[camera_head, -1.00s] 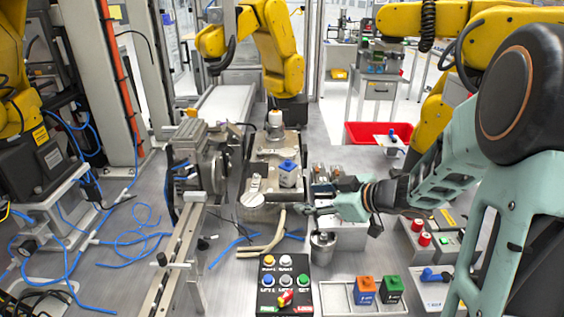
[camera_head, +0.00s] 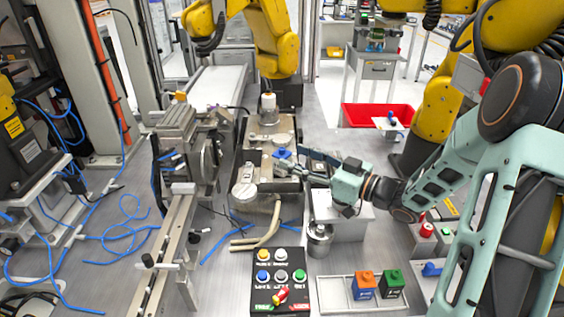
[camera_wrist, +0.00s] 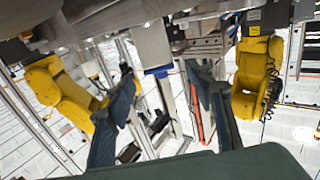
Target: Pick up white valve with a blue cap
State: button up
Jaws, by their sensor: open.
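The white valve with a blue cap (camera_head: 281,154) stands on the metal fixture (camera_head: 250,160) in the middle of the head view. In the wrist view my two dark fingers (camera_wrist: 165,100) are spread apart. A pale block with a blue edge (camera_wrist: 157,71), seemingly the valve upside down, shows between and beyond them. I cannot tell whether a finger touches it.
A round metal piece (camera_head: 244,191) and a white-topped cylinder (camera_head: 268,101) sit on the fixture near the valve. A grey machine (camera_head: 185,150) stands left. A button panel (camera_head: 279,281), a metal cup (camera_head: 319,240) and a tray with orange- and green-capped boxes (camera_head: 335,295) lie in front.

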aim_at(285, 154)
jog(key=x, duration=0.5)
jog(key=shift+f+p, duration=0.2)
jog(key=shift+p, duration=0.1)
jog(key=c, duration=1.2)
jog(key=shift+c, duration=0.5)
jog(key=shift+r, duration=0.1)
